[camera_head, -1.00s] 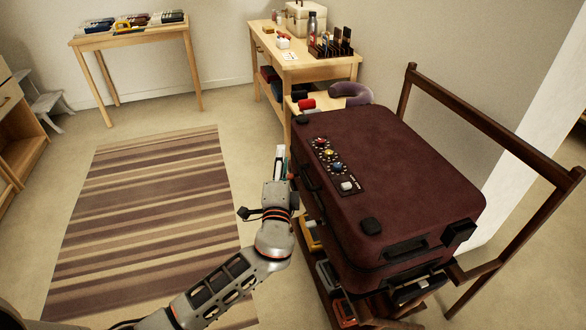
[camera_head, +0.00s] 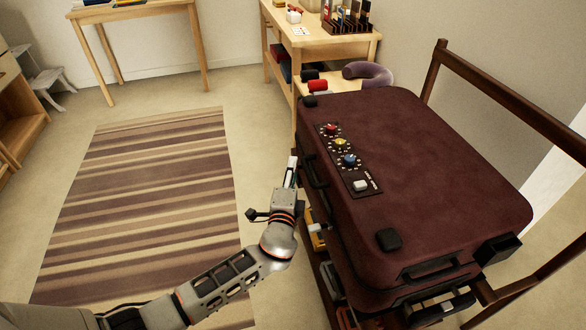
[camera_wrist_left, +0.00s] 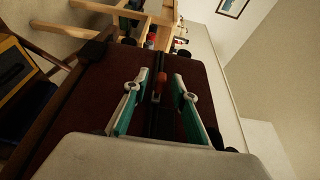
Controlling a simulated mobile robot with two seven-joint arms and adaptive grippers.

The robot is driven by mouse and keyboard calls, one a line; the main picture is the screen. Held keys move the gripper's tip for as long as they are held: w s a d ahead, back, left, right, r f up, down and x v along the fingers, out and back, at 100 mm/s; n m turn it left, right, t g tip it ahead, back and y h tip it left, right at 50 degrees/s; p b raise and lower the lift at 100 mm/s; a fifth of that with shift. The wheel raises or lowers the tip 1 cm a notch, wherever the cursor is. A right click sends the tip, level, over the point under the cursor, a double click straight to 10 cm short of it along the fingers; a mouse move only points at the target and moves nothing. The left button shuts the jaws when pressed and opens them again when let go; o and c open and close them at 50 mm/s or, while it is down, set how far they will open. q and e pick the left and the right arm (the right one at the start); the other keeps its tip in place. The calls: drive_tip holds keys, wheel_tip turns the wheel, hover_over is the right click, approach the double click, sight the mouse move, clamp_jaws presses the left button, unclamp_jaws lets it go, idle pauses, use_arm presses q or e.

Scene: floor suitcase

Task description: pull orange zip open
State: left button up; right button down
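A dark maroon suitcase (camera_head: 430,165) lies shut and flat on a rack in the head view. My left gripper (camera_head: 291,168) is beside its left side, near the black handle. In the left wrist view, the same maroon surface (camera_wrist_left: 100,85) fills the middle. A small orange-red zip pull (camera_wrist_left: 160,83) shows there between the two teal-lined fingers of my left gripper (camera_wrist_left: 160,76). The fingers are apart, with a gap on each side of the pull. The pull is hidden in the head view. My right gripper is in neither view.
A panel with coloured dials (camera_head: 346,160) is on the suitcase lid. A wooden rack rail (camera_head: 500,98) stands to the right. A wooden workbench (camera_head: 340,47) is behind. The striped rug (camera_head: 150,200) at left is clear.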

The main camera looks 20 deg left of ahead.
use_arm(q)
drive_tip(key=shift+w+a, duration=0.1)
drive_tip(key=shift+w, duration=0.35)
